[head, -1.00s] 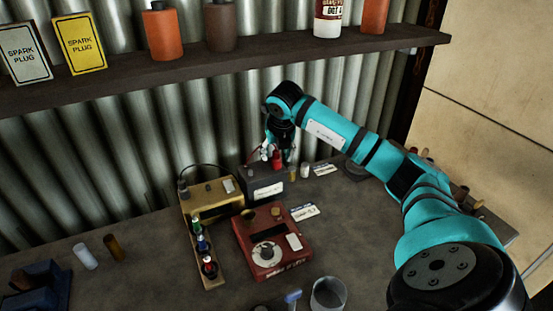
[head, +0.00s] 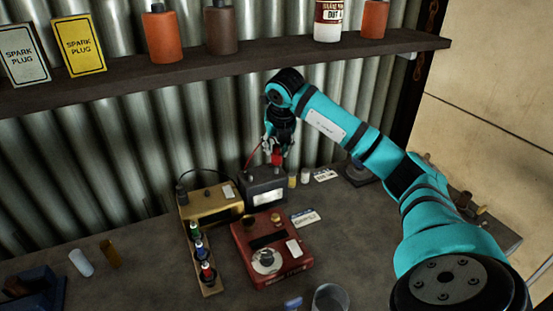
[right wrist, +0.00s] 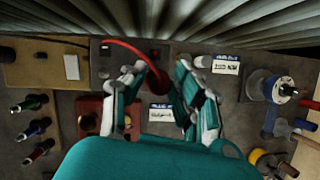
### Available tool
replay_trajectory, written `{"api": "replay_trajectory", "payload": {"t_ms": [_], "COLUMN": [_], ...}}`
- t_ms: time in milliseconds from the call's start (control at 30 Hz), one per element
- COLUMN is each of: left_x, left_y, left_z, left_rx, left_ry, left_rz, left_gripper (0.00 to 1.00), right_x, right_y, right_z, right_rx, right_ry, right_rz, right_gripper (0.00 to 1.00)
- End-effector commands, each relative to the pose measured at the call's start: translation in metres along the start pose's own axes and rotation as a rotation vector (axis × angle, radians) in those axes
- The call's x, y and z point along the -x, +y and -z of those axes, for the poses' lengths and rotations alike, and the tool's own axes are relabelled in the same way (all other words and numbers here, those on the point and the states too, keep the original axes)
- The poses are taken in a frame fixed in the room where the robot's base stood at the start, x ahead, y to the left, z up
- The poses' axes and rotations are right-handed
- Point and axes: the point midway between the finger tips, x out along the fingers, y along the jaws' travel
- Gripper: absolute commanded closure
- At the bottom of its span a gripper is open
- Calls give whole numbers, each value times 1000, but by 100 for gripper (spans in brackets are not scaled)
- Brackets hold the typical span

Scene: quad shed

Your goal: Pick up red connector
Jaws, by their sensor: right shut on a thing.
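The red connector (head: 277,159) is a small red piece between the fingers of my right gripper (head: 278,150), above the dark box (head: 265,190) near the corrugated wall. In the right wrist view the connector (right wrist: 158,82) shows as a dark red shape between the two fingers of the gripper (right wrist: 161,75), partly hidden by them. A red cable (right wrist: 128,44) curves from the dark box to the connector. My right gripper is shut on the connector and holds it above the bench. My left gripper is not in view.
A gold box (head: 212,207) and a red meter (head: 268,256) stand close by. A rack (head: 211,284) holds green, blue and red plugs. A shelf (head: 200,78) with bottles runs above.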

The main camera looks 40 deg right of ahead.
Motion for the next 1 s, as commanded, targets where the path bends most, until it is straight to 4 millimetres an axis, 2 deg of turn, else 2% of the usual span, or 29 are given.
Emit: {"api": "replay_trajectory", "payload": {"t_ms": [33, 167, 400, 600, 800, 1000], "left_x": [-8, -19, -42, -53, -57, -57], "left_y": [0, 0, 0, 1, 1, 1], "left_z": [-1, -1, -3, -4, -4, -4], "left_rx": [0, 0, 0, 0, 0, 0], "left_ry": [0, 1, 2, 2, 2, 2], "left_rz": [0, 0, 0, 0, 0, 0], "left_gripper": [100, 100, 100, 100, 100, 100], "right_x": [1, 12, 41, 62, 72, 74], "right_y": [-1, -2, -1, -1, -1, -1], "right_z": [10, 35, 91, 125, 141, 143], "right_rx": [3, 3, 4, 2, 0, 0], "right_ry": [-1, -3, -4, -3, 0, 0], "right_rz": [1, 3, 3, 2, 1, 1], "right_gripper": [99, 99, 99, 99, 99, 99]}}
